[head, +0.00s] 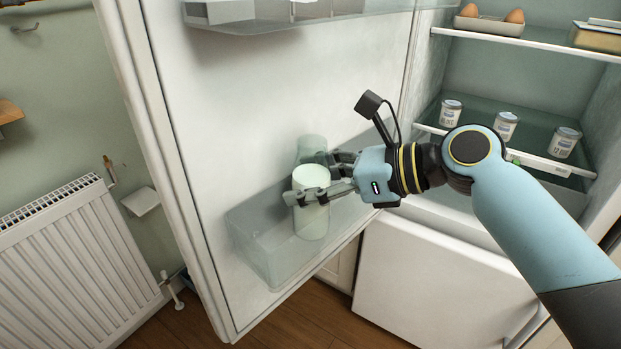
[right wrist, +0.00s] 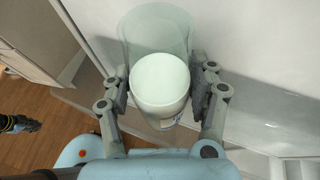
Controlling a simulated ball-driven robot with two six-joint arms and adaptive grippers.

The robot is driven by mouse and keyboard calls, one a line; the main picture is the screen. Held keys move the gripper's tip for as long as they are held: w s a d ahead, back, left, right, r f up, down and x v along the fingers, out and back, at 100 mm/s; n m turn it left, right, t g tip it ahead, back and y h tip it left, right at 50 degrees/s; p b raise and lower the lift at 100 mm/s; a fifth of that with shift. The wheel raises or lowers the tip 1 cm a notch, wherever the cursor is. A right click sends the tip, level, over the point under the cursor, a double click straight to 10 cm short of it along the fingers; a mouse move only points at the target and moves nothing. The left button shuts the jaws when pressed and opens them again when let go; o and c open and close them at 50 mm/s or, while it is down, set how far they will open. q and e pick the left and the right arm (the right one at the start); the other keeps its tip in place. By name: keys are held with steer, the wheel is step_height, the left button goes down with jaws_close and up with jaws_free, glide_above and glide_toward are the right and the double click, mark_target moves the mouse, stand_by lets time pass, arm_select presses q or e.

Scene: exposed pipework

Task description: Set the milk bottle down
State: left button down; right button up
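The milk bottle (head: 311,178) is a pale, whitish cylinder at the door bin of the open fridge. It looks upright, and its lower part shows through the clear bin wall. My right gripper (head: 320,194) has its fingers on both sides of the bottle's upper part. In the right wrist view the bottle (right wrist: 160,82) sits between the two finger pads, which appear to press on it. I cannot tell whether its base touches the bin floor. A dark part with yellow at the left edge of the right wrist view looks like my left gripper (right wrist: 20,124); its fingers are unclear.
The clear door bin (head: 262,250) surrounds the bottle's lower part. A translucent shape (head: 312,144) stands behind the bottle, perhaps a glass or a reflection. Another door shelf (head: 290,22) is above. Several white tubs stand on a fridge shelf at right, with eggs (head: 514,16) above.

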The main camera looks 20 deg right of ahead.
steer(key=shift+o, duration=1)
steer(key=shift+r, duration=0.15)
steer(key=p+v, duration=0.1)
steer(key=v, duration=1.1)
